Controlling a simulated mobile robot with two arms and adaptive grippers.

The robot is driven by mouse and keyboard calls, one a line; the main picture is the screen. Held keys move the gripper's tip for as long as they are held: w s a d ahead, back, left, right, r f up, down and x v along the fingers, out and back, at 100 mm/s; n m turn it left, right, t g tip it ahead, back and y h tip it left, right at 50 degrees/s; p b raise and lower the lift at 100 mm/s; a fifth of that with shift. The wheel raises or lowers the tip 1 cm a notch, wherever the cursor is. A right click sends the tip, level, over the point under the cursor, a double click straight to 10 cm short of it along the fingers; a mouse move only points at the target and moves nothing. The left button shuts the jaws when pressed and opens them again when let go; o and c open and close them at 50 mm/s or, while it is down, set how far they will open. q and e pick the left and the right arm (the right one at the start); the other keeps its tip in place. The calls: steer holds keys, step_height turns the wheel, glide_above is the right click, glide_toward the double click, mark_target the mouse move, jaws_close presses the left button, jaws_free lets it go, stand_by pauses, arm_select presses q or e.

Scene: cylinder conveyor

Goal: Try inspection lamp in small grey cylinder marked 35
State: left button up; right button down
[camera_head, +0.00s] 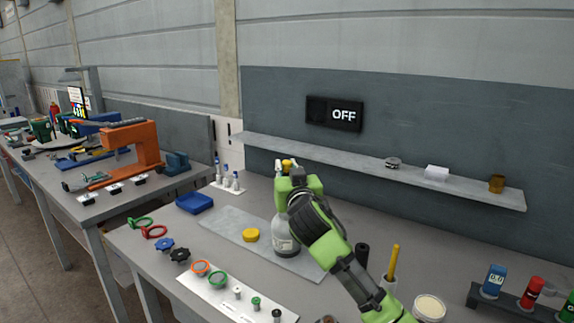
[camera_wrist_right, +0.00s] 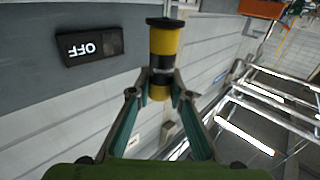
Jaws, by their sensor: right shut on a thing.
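My right gripper (camera_head: 290,172) is raised above the bench mat and shut on a yellow and black lamp-like piece (camera_head: 288,162). In the right wrist view the fingertips (camera_wrist_right: 161,84) clasp this piece (camera_wrist_right: 165,42) at its black band, with its wide black end pointing away. A small grey cylinder (camera_head: 285,240) with a pale label stands upright on the mat, below the gripper. My arm covers part of it and its mark is too small to read. A yellow cap (camera_head: 251,235) lies on the mat just left of it. My left gripper is not in view.
A black sign reading OFF (camera_head: 334,114) hangs above a wall shelf (camera_head: 380,170) holding small parts. A blue tray (camera_head: 195,203) and several coloured rings and knobs lie left of the mat (camera_head: 222,228). A yellow rod (camera_head: 393,263) stands upright right of my arm, near a round dish (camera_head: 429,308).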

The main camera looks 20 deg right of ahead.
step_height(320, 180, down, 2)
steer(key=shift+w, duration=0.1)
steer(key=shift+w+d+r+p, duration=0.55)
steer(key=shift+d+p, duration=0.05)
steer(key=shift+p, duration=0.25)
steer(key=shift+w+a+r+p, duration=0.1)
steer(key=shift+w+r+p, duration=0.35)
steer(key=shift+w+p, duration=0.05)
steer(key=shift+w+a+r, duration=0.1)
steer(key=shift+a, duration=0.1)
steer(key=shift+d, duration=0.2)
steer(key=shift+s+d+r, duration=0.1)
steer(key=shift+s, duration=0.15)
steer(key=shift+f+b, duration=0.7)
steer(key=shift+f, duration=0.85)
steer(key=shift+r, duration=0.1)
stand_by(0.5)
